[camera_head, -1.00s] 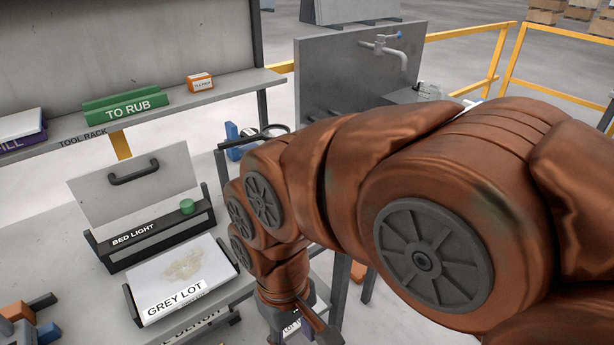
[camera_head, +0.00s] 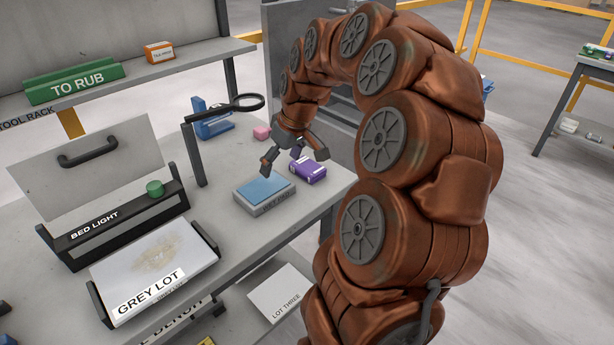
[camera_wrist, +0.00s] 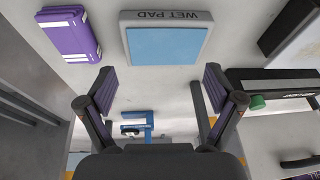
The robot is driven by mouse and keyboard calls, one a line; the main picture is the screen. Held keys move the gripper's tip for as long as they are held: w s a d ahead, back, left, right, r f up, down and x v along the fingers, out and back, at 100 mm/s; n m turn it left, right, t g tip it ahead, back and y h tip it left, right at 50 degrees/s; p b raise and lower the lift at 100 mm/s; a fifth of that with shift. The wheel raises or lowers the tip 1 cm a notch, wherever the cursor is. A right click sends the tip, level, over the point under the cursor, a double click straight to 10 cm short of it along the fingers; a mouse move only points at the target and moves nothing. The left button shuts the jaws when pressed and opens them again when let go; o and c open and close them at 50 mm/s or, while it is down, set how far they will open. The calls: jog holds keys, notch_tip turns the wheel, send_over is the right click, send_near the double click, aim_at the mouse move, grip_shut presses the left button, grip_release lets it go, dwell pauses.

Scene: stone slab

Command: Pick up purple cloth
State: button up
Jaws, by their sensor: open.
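The purple cloth is a folded purple block with white bands (camera_head: 307,170), lying on the bench near its right edge. In the wrist view the purple cloth (camera_wrist: 70,35) is at the upper left, outside the span of my fingers. My gripper (camera_head: 295,162) is open and points down above the bench, between the wet pad and the cloth, touching neither as far as I can see. In the wrist view my gripper's fingers (camera_wrist: 160,80) are spread with nothing between them.
The wet pad (camera_head: 265,189), grey with a blue top, lies left of the cloth. A magnifier on a stand (camera_head: 193,155), a blue tool (camera_head: 212,127) and a pink block (camera_head: 261,132) are behind. The Grey Lot slab (camera_head: 158,263) and Bed Light rack (camera_head: 120,222) stand left.

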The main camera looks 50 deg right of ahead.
jog(key=m+t+h+b, duration=0.1)
send_near(310, 167)
jog(key=shift+w+a+f, duration=0.15)
jog(key=shift+a+f, duration=0.1)
jog(key=shift+f, duration=0.25)
jog(key=shift+w+a+f, duration=0.1)
jog(key=shift+a+f, duration=0.1)
jog(key=shift+f, duration=0.3)
jog(key=shift+d+f, duration=0.15)
jog(key=shift+d, duration=0.1)
jog(key=shift+w+d+p+x, duration=0.15)
jog(key=shift+p+x, duration=0.35)
jog(key=shift+x, duration=1.4)
jog(key=shift+w+d+p+x, duration=0.1)
jog(key=shift+p+x, duration=0.35)
jog(key=shift+x, duration=1.4)
jog(key=shift+c, duration=0.3)
jog(key=c, duration=1.2)
